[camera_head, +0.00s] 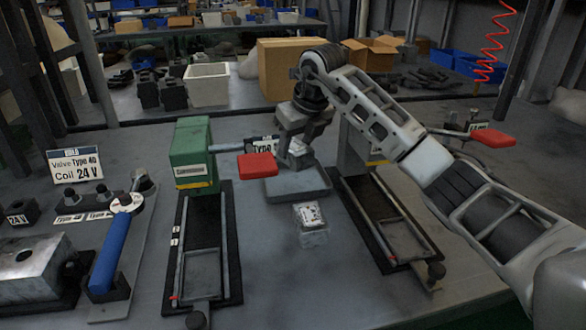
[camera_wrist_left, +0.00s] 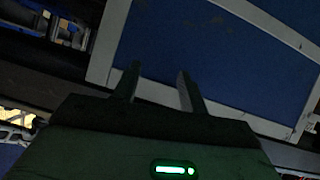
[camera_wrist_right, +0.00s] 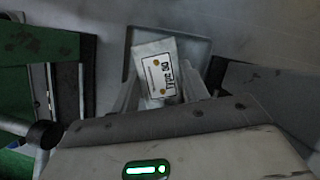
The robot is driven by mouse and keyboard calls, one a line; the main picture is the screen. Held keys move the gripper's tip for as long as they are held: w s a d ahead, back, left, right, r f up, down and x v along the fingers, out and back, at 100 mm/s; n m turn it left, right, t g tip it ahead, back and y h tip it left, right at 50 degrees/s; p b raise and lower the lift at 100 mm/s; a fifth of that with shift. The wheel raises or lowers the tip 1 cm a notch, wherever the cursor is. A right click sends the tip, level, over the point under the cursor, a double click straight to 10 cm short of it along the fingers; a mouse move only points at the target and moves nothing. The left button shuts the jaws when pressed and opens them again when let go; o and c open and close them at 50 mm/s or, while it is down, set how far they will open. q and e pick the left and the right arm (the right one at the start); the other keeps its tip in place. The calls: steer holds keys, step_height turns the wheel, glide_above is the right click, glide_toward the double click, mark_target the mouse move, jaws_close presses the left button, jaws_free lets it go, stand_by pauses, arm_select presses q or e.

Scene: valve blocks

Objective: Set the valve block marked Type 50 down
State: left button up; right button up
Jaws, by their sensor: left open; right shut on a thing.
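The valve block (camera_wrist_right: 158,72) is a pale block with a white label reading Type 50, and it sits between the fingers of my right gripper (camera_wrist_right: 158,95) in the right wrist view. My right gripper is shut on it. A grey shallow tray (camera_wrist_right: 197,47) lies below and behind the block. In the head view my right gripper (camera_head: 296,155) hangs over the back of the tray (camera_head: 297,187); the held block is partly hidden there, and I cannot tell its gap to the tray. My left gripper (camera_wrist_left: 158,88) is open and empty in the left wrist view, by a blue panel (camera_wrist_left: 215,60).
A green-headed fixture with a red handle (camera_head: 258,166) stands left of the tray, and a second fixture (camera_head: 390,225) stands right. A small labelled silver item (camera_head: 311,219) lies before the tray.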

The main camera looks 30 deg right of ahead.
mark_target(296, 165)
steer(key=shift+f, duration=2.75)
steer(key=o, duration=1.3)
steer(key=shift+f, duration=0.1)
steer(key=shift+c, duration=0.2)
